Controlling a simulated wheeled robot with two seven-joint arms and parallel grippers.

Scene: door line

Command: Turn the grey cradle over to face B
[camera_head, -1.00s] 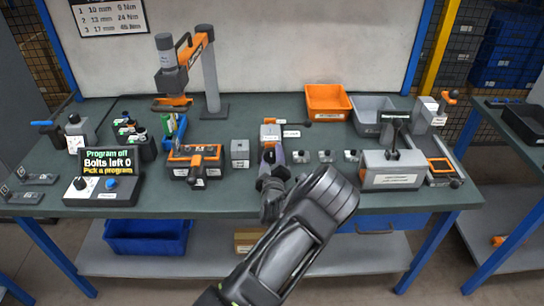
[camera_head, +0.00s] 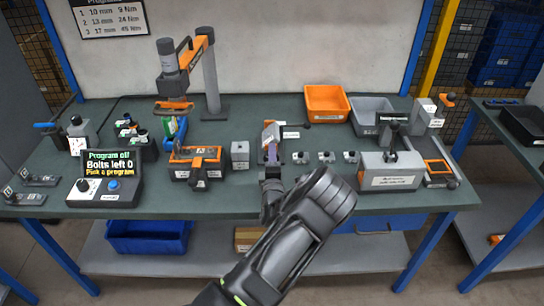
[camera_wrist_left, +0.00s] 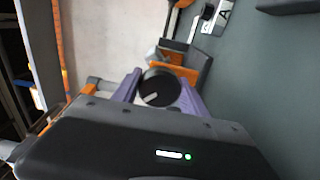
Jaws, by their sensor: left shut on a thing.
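The cradle (camera_head: 270,132), a small grey and orange fixture, stands mid-bench in the head view, with a white label plate beside it. My left gripper (camera_head: 272,157) is in front of it, coming from the bench's front edge. In the left wrist view its two purple fingers (camera_wrist_left: 160,90) are shut on a dark round knob (camera_wrist_left: 158,88) with a white mark. Grey and orange parts of the cradle (camera_wrist_left: 178,72) show behind the knob. The fingers and wrist hide the cradle's lower front, and I cannot read its face letter. My right gripper is not in view.
Small grey blocks (camera_head: 325,157) stand right of the cradle; a grey box (camera_head: 391,182) is beyond. An orange-topped fixture (camera_head: 197,160) and a grey cube (camera_head: 240,155) stand left. A display box (camera_head: 104,190) reads "Bolts left 0". Orange (camera_head: 327,103) and grey bins are behind.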

